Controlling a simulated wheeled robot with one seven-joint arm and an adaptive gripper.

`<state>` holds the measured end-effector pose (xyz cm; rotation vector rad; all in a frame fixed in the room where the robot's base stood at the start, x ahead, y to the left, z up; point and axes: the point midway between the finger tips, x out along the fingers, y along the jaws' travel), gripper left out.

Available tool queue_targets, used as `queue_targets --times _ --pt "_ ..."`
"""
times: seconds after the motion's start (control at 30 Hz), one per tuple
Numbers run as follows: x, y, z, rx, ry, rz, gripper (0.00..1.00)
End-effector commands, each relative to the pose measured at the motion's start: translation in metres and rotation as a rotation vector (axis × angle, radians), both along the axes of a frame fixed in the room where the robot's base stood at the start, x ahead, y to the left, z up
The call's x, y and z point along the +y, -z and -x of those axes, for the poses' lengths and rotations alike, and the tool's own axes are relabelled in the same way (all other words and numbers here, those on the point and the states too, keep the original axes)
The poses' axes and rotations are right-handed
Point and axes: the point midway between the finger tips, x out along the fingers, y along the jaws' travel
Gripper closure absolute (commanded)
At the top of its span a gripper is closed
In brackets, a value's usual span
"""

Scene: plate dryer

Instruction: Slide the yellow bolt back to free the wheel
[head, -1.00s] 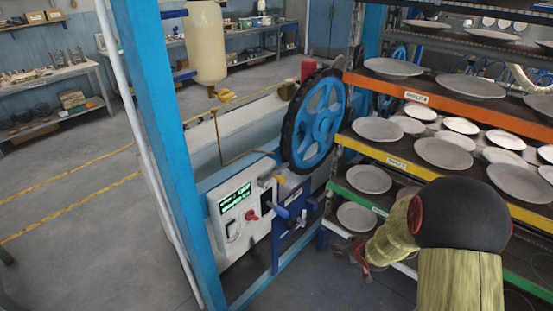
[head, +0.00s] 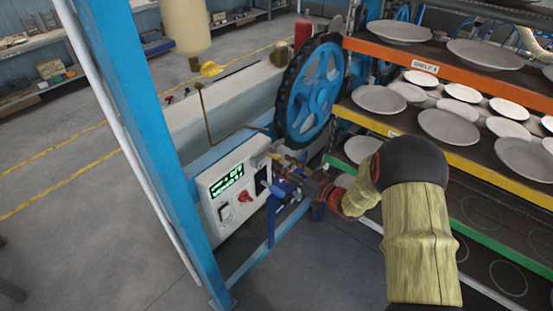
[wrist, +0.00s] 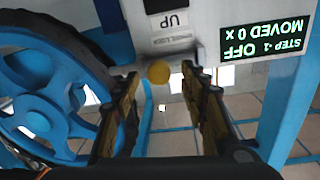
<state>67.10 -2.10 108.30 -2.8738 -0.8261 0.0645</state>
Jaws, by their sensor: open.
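The blue wheel (head: 310,90) with a dark toothed rim stands upright beside the white control box (head: 232,188); part of it shows at left in the wrist view (wrist: 45,100). A round yellow end (wrist: 158,72), which looks like the bolt's knob, sits between my fingertips in the wrist view, below the box face. The rest of the bolt is hidden. My gripper (head: 283,160) is open at the box's right side, near the wheel's lower edge. Its fingers lie on either side of the yellow end (wrist: 161,76), with gaps showing.
The box has a green-lettered display (head: 227,181) and a red knob (head: 245,195). A blue post (head: 140,140) stands left. Racks of plates (head: 448,126) stand close on the right. Open floor (head: 90,240) lies left.

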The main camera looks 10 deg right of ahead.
Motion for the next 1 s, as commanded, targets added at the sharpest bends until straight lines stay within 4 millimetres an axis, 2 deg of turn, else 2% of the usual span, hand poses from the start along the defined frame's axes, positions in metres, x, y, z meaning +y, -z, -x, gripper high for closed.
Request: queue_targets --times 0.1,0.3,0.63,1.0 --pt "0.011 0.0 -0.016 -0.002 -0.002 0.001 0.57" --pt "0.02 0.0 -0.032 -0.001 0.0 0.0 0.57" --pt "0.021 -0.001 -0.035 0.0 0.001 0.001 0.57" --pt "0.021 0.0 -0.035 0.0 0.002 0.001 0.78"
